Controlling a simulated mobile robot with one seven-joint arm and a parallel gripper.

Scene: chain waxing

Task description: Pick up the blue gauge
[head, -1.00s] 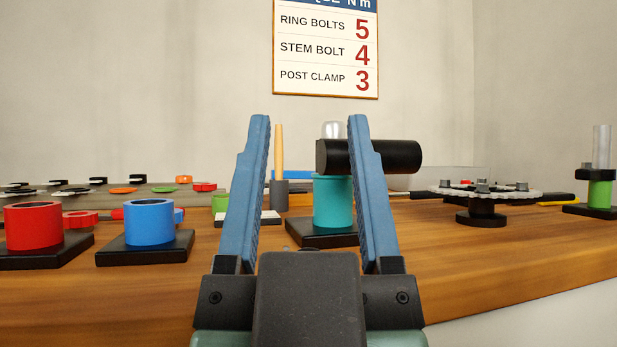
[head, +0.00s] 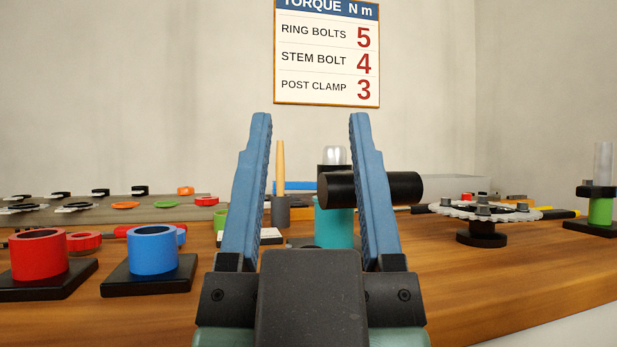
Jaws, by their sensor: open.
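My gripper (head: 310,118) is open and empty, in the middle of the head view, its two blue fingers upright and apart. No blue thing is clearly recognisable as a gauge. A blue cup (head: 153,252) stands on a black square base at the left, apart from the fingers. A small blue piece (head: 181,234) shows partly behind its right side. A long blue bar (head: 293,186) lies at the back, seen between the fingers and partly hidden by the wooden-handled tool and the gripper.
A red cup (head: 39,257) stands at far left. A teal cup (head: 334,226) and a black horizontal cylinder (head: 400,188) are partly behind the right finger. A chainring on a stand (head: 483,232) is at right. The wooden bench (head: 160,308) has bare space in front.

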